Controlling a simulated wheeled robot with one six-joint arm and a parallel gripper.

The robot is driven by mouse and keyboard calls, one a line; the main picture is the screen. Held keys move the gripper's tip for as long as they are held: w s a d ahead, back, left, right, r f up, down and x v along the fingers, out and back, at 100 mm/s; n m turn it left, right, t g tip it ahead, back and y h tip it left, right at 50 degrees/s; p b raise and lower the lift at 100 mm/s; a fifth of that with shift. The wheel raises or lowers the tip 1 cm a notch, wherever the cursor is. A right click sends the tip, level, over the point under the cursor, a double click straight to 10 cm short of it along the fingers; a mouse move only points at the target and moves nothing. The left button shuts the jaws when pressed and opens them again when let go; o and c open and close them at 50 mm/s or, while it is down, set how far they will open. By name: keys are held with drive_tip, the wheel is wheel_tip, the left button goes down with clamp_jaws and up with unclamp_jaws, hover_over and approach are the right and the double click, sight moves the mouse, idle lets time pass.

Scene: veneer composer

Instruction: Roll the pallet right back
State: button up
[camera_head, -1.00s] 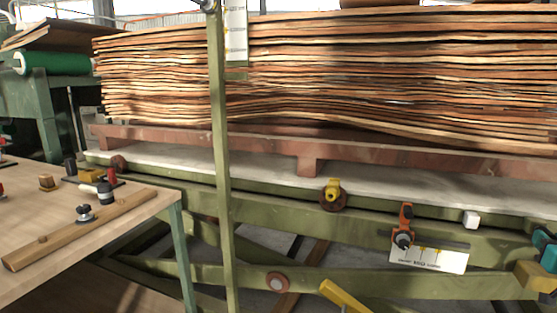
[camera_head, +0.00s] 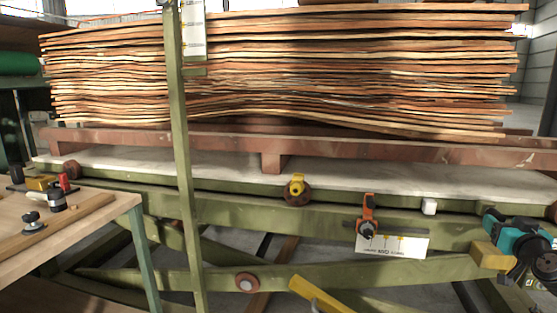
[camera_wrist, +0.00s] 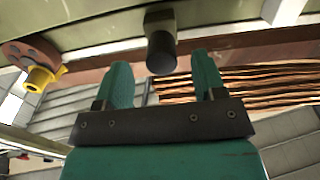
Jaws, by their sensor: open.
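The reddish-brown pallet (camera_head: 360,150) lies under a tall stack of wavy veneer sheets (camera_head: 300,60). One of its feet (camera_head: 272,163) rests on the pale strip (camera_head: 330,180) along the green frame. My gripper (camera_wrist: 158,82) shows teal fingers in the wrist view, open with nothing between the tips. A dark cylinder (camera_wrist: 161,50) shows just past the fingertips; contact cannot be told. The veneer also shows beyond the fingers. In the head view my teal gripper (camera_head: 494,222) is low at the right, near the green frame, its fingertips partly unclear.
A green upright (camera_head: 180,160) crosses in front of the stack. A yellow knob (camera_head: 296,186), an orange clamp (camera_head: 367,218) and a white block (camera_head: 429,207) line the green rail (camera_head: 250,206). A wooden table (camera_head: 95,225) stands at left. A yellow bar (camera_head: 318,296) is low in front.

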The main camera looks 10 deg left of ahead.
drive_tip(key=shift+s+a+b, duration=0.1)
drive_tip(key=shift+s+b, duration=1.5)
drive_tip(key=shift+b, duration=0.05)
drive_tip(key=shift+a, duration=0.1)
